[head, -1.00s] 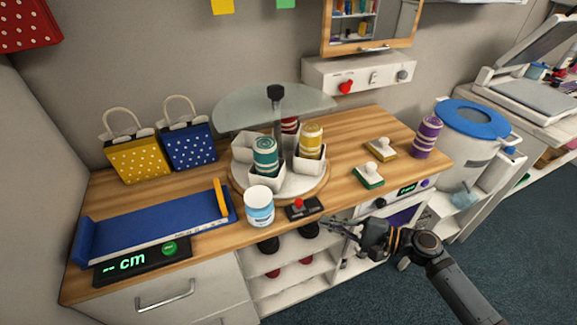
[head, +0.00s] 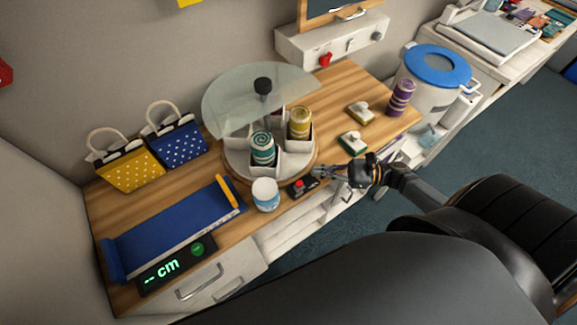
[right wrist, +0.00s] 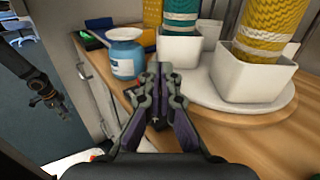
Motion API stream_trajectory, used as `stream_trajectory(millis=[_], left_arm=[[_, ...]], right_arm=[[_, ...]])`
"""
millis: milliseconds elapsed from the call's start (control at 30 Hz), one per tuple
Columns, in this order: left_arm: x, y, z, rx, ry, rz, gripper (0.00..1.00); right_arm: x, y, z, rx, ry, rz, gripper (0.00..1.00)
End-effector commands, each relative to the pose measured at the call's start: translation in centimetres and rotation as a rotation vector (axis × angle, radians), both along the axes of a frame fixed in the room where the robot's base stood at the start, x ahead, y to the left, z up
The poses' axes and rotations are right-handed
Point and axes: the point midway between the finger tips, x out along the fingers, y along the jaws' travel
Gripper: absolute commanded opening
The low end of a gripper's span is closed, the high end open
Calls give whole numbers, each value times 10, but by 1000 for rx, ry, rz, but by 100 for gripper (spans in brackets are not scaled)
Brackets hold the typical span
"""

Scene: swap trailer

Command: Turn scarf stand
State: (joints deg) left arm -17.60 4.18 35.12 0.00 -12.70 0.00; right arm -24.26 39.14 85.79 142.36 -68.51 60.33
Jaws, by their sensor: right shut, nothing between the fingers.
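The scarf stand is a round white turntable (head: 238,170) on a wooden base. It has white square cups, a black knob (head: 263,85) on a post and a clear disc (head: 225,108) above. A teal-striped scarf roll (head: 262,148) and a yellow one (head: 299,122) stand upright in its cups. My right gripper (head: 318,171) is shut and empty at the stand's front right, beside the red-button box.
Two brushes (head: 354,141) and a purple roll (head: 401,98) stand right.

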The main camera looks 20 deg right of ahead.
Motion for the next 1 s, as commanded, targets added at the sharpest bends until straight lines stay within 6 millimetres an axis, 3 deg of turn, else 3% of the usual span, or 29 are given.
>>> stream_trajectory(millis=[200,400,900,1000], left_arm=[[16,6,13,7,-25,-3,40],[16,6,23,8,-25,-4,40],[10,6,24,8,-16,-3,40],[6,6,28,7,-10,-3,40]], right_arm=[[23,43,4,4,-5,-2,0],[37,70,3,1,-2,-2,0],[42,81,0,-1,0,-1,0],[44,92,2,2,-1,-19,0]])
